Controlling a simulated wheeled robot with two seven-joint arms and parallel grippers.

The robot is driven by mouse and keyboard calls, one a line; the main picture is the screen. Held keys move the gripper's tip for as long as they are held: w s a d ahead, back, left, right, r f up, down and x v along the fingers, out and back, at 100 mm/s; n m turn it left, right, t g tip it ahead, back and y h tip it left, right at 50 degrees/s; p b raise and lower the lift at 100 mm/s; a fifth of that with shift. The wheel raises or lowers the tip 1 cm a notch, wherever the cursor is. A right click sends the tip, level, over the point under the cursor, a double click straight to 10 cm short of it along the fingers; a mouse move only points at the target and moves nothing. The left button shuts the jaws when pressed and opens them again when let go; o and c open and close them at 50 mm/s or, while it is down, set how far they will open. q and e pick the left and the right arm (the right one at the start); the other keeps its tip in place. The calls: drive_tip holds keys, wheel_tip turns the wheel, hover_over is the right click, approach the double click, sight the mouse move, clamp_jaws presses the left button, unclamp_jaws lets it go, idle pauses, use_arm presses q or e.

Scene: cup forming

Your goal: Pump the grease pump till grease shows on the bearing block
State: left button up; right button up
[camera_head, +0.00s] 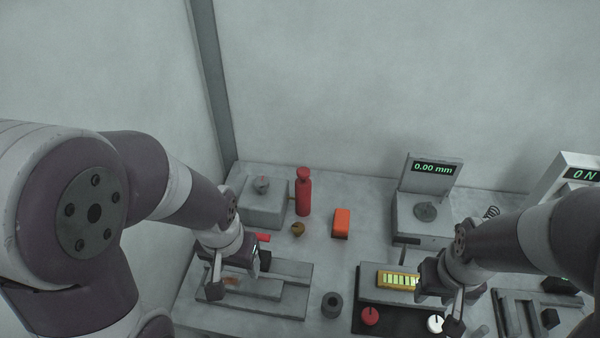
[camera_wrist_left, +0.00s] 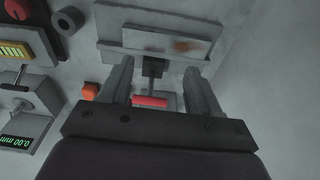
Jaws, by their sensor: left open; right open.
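A red cylinder with a rounded red cap (camera_head: 303,192), which looks like the grease pump, stands upright at the back left. Beside it on its left is a grey block (camera_head: 262,212) with a small round metal piece on top, likely the bearing block; I see no clear grease on it. My left gripper (camera_head: 238,275) is open and empty over a grey plate fixture, in front of both. The left wrist view shows its spread fingers (camera_wrist_left: 158,68) with a red bar (camera_wrist_left: 150,101) visible between them, not gripped. My right gripper (camera_head: 440,303) is open near the yellow-lit panel.
The plate fixture (camera_head: 292,298) has a reddish smear on its bar. An orange block (camera_head: 341,223), a brown knob (camera_head: 298,229) and a dark ring (camera_head: 332,304) stand nearby. A gauge reading 0.00 mm (camera_head: 432,173) stands back right. A red dial (camera_head: 370,316) lies in front.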

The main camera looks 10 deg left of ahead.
use_arm(q)
clamp_jaws()
idle(1.6)
